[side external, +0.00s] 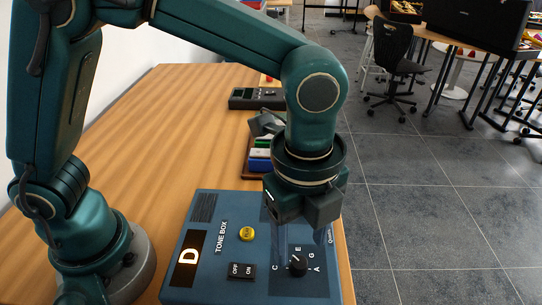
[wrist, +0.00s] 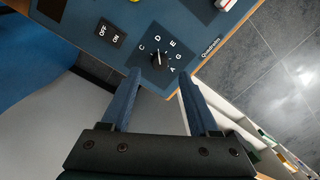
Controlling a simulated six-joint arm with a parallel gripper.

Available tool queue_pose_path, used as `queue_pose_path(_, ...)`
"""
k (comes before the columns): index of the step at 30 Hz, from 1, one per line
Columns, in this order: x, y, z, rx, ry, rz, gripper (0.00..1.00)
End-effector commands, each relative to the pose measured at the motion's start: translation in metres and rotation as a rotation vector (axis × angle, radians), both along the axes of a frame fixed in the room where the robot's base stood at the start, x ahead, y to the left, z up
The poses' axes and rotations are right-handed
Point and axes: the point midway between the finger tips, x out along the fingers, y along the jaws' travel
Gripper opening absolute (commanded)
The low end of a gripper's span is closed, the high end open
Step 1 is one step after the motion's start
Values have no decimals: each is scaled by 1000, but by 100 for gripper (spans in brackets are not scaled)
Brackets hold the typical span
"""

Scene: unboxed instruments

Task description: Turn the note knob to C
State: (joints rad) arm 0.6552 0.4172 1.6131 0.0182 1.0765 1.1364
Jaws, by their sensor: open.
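The blue tone box (side external: 215,225) lies on the wooden table, and its display (side external: 188,258) reads D. The black note knob (side external: 298,265) is at its right, with letters C, D, E, G and A around it in the wrist view. There the knob (wrist: 158,62) has a white pointer mark directed towards D. My gripper (side external: 300,240) is open and empty, pointing down over the knob end of the box. In the wrist view its fingertips (wrist: 160,80) are spread, with the knob between and just beyond them. Contact with the knob cannot be seen.
A yellow button (side external: 247,233) and an OFF/ON rocker switch (side external: 241,272) sit left of the knob. Behind the box are a tray with coloured items (side external: 259,155) and a dark device (side external: 257,98). The table's right edge is close to the box; the left middle is clear.

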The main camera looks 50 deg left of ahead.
Motion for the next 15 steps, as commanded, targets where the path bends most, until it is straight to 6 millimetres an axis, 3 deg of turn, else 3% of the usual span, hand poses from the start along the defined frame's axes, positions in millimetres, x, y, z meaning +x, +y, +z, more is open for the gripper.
queue_pose_path(7, 0, 1, -32, 3, 2, 3, 61)
queue_pose_path(15, 2, 1, -43, -2, -2, 4, 61)
